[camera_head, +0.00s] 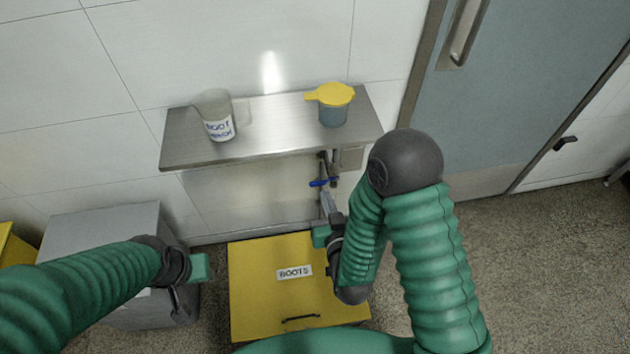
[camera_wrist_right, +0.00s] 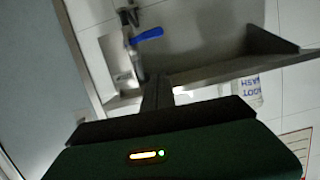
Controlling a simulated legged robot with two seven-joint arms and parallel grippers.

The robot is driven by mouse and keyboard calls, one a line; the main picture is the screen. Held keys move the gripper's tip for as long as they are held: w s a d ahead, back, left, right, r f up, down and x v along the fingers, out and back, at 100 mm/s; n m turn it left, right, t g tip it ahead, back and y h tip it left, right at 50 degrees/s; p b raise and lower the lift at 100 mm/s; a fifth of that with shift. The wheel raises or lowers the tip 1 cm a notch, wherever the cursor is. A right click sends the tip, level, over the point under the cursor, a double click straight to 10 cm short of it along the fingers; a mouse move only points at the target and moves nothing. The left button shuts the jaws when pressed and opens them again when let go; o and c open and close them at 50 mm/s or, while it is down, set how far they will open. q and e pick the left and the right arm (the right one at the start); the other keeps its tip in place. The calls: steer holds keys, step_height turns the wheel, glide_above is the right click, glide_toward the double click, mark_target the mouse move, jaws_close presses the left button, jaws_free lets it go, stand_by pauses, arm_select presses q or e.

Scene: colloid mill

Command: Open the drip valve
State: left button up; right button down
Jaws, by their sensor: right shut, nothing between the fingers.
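The drip valve has a blue lever handle (camera_head: 319,183) on a metal pipe fitting (camera_head: 330,163) below the right part of the steel shelf. The blue handle also shows in the right wrist view (camera_wrist_right: 148,34), near the top. My right gripper (camera_head: 325,198) is just below the handle in the head view, its fingers pointing up toward it. Its fingers (camera_wrist_right: 158,85) are shut and empty. Whether they touch the handle cannot be told; in the wrist view the handle lies beyond the tips. My left gripper (camera_head: 180,303) hangs at the lower left, its finger opening unclear.
The steel shelf (camera_head: 270,128) holds a labelled clear cup (camera_head: 216,115) and a yellow-lidded container (camera_head: 333,105). A yellow box marked BOOTS (camera_head: 255,300) stands below. A grey box (camera_head: 100,228) is at left. A grey-blue door (camera_head: 510,90) is at right beside open floor.

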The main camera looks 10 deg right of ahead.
steer(key=shift+s+r, duration=0.1)
glide_above(318, 184)
steer(key=f+v, duration=0.1)
steer(key=v, duration=0.1)
steer(key=f, duration=0.2)
step_height(318, 184, down, 3)
steer(key=shift+a+f, duration=0.15)
steer(key=shift+f, duration=0.35)
